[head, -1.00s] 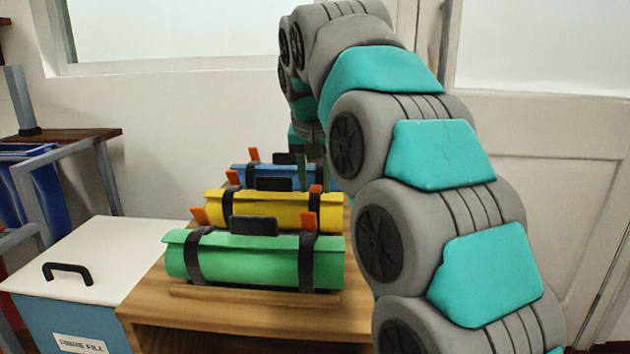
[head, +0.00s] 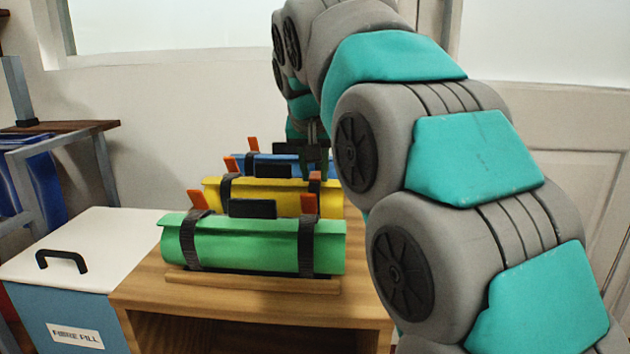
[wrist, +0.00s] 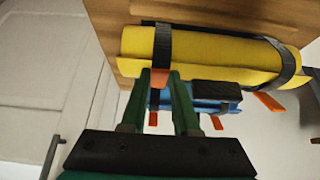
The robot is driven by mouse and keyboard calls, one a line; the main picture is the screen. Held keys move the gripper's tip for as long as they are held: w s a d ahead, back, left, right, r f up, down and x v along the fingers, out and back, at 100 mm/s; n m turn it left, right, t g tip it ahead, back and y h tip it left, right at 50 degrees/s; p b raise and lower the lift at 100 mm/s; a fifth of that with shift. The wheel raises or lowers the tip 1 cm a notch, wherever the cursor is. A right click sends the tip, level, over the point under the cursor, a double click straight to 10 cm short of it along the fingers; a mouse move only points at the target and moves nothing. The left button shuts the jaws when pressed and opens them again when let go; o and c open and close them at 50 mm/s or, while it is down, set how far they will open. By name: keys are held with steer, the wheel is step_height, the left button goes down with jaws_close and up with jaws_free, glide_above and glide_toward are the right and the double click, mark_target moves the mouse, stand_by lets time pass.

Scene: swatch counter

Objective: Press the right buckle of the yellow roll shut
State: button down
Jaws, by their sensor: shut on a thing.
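The yellow roll (head: 265,197) lies on the wooden counter between the green and blue rolls. Its right buckle (head: 315,178) is an orange tab standing up at the right strap. In the wrist view the yellow roll (wrist: 215,55) crosses the top, and that buckle (wrist: 160,77) shows at the left strap. My gripper (wrist: 162,80) has its green fingers on either side of this orange tab, shut on it. In the head view my gripper (head: 314,165) is just behind and above the buckle, partly hidden. The yellow roll's left buckle (head: 231,164) sticks up.
The green roll (head: 260,245) lies in front, with raised orange buckles. The blue roll (head: 270,163) lies behind, partly covered by my arm. A white-lidded bin (head: 60,235) stands left of the counter (head: 230,300). A door is at right.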

steer(key=shift+s+f+t+b, duration=0.1)
steer(key=shift+f+t+b, duration=0.25)
steer(key=shift+t+b, duration=0.25)
steer(key=c, duration=0.6)
jaws_free()
steer(key=shift+r, duration=0.1)
steer(key=shift+c, duration=0.2)
steer(key=v, duration=0.7)
steer(key=shift+s+r, duration=0.2)
steer(key=shift+r, duration=0.1)
